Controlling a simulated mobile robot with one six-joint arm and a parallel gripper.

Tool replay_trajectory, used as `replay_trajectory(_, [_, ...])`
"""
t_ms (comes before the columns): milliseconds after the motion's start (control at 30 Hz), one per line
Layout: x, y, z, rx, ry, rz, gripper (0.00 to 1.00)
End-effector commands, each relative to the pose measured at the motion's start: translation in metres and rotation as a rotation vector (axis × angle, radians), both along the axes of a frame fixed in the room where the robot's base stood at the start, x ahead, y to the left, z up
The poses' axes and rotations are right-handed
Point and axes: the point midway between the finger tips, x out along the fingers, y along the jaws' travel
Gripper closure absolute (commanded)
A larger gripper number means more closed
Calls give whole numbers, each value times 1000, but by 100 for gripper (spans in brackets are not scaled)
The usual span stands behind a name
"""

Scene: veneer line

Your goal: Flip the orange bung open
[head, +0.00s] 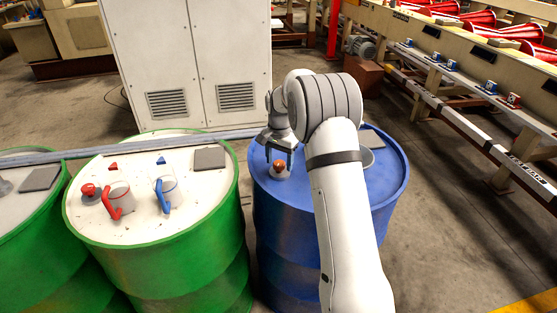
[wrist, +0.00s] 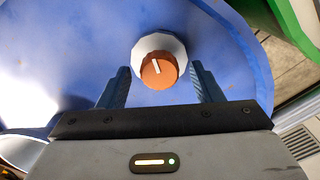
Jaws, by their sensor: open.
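The orange bung (head: 279,165) is a small round knob on a pale collar on top of the blue drum (head: 385,195). In the wrist view the orange bung (wrist: 158,72) has a white line on its face and sits in a white faceted collar (wrist: 160,46). My gripper (head: 279,153) is open above the bung. In the wrist view the fingers of my gripper (wrist: 159,75) stand to either side of the bung, with a gap on both sides. I cannot tell how far the fingertips are above the drum lid.
A green drum (head: 90,228) on the left carries a red-handled and a blue-handled fitting and a grey pad (head: 209,158). Another green drum (head: 20,215) stands further left. A white cabinet (head: 190,60) is behind. A conveyor frame (head: 470,70) runs along the right. Floor between is clear.

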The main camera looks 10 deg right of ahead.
Motion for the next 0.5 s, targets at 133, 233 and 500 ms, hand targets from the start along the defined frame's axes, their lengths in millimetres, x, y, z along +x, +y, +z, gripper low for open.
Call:
replay_trajectory(133, [0, 0, 5, 0, -1, 0, 41])
replay_trajectory(233, [1, 0, 18, 0, -3, 0, 41])
replay_trajectory(500, [1, 0, 63, 0, -3, 0, 41])
